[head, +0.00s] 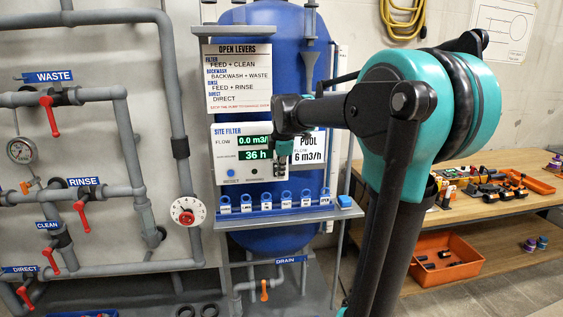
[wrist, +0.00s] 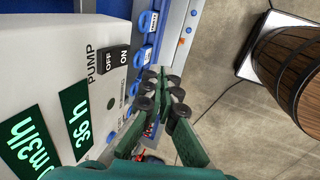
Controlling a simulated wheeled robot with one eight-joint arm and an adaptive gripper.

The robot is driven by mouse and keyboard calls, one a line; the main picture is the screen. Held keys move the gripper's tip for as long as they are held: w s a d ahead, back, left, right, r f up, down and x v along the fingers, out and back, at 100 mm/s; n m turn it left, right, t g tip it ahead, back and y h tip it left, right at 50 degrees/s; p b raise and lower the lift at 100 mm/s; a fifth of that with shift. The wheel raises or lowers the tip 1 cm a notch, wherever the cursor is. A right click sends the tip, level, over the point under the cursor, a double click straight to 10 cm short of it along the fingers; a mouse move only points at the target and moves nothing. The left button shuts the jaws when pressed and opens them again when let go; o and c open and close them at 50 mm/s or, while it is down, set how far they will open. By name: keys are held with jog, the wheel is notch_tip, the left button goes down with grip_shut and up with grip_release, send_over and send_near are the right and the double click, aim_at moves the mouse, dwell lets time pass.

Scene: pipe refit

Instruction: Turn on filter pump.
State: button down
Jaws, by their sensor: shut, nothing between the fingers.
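The white filter control box (head: 229,142) is mounted in front of the blue tank. Its green displays read 0.0 m3/h flow and 36 h. In the wrist view, its black rocker switch (wrist: 115,60) is labelled PUMP, with OFF and ON halves; which half is pressed in is unclear. My gripper (head: 280,186) is in front of the box's right part and hides the switch in the head view. In the wrist view, my gripper (wrist: 168,84) is shut and empty, beside the box and apart from the switch.
A grey ledge with blue tags (head: 286,213) runs below the box. Pipes with red levers, including the WASTE lever (head: 50,116), stand at left. A wooden workbench (head: 470,205) with loose parts is at right. A barrel (wrist: 288,65) shows in the wrist view.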

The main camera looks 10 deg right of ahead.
jog(key=shift+w+f, duration=0.3)
jog(key=shift+w, duration=0.45)
jog(key=shift+w+f, duration=0.35)
jog(key=shift+w, duration=0.35)
jog(key=shift+w+f, duration=0.3)
jog(key=shift+w, duration=0.45)
jog(key=shift+w, duration=0.1)
jog(key=shift+w+f, duration=0.15)
jog(key=shift+w, duration=0.1)
jog(key=shift+r, duration=0.8)
